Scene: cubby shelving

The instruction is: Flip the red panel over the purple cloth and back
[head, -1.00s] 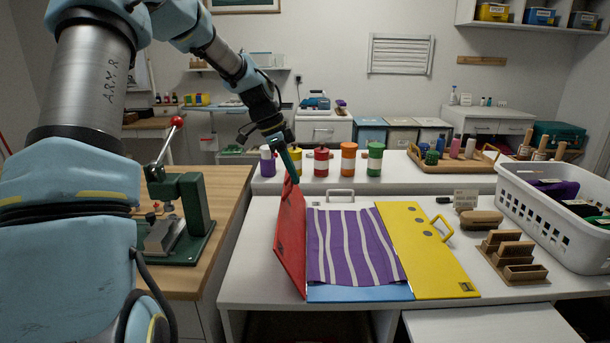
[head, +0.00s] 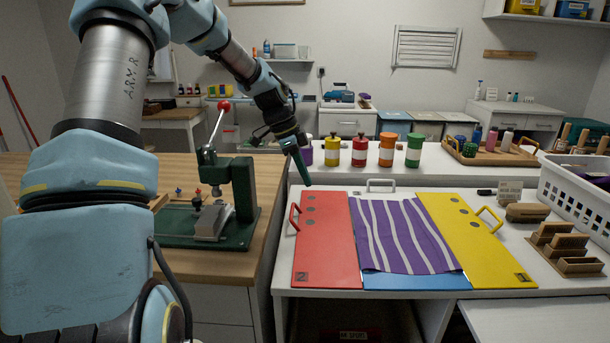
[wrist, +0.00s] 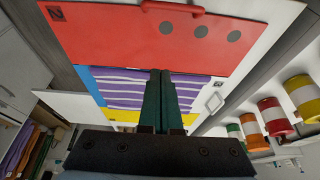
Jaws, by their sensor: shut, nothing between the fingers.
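The red panel (head: 325,245) lies flat on the white table, folded out to the left of the purple striped cloth (head: 405,235). Its red handle (head: 294,218) is on its left edge, and it also shows in the wrist view (wrist: 175,11). The cloth lies uncovered on a blue base panel (head: 415,282), with the yellow panel (head: 475,240) flat on the right. My gripper (head: 305,180) is shut and empty above the far edge of the red panel, apart from the handle. The shut fingers also show in the wrist view (wrist: 160,76), hiding part of the cloth.
A green press with a red-knobbed lever (head: 235,180) stands on the wooden bench at left. Several coloured canisters (head: 359,150) stand behind the panels. Wooden holders (head: 565,250) and a white basket (head: 575,195) are at right.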

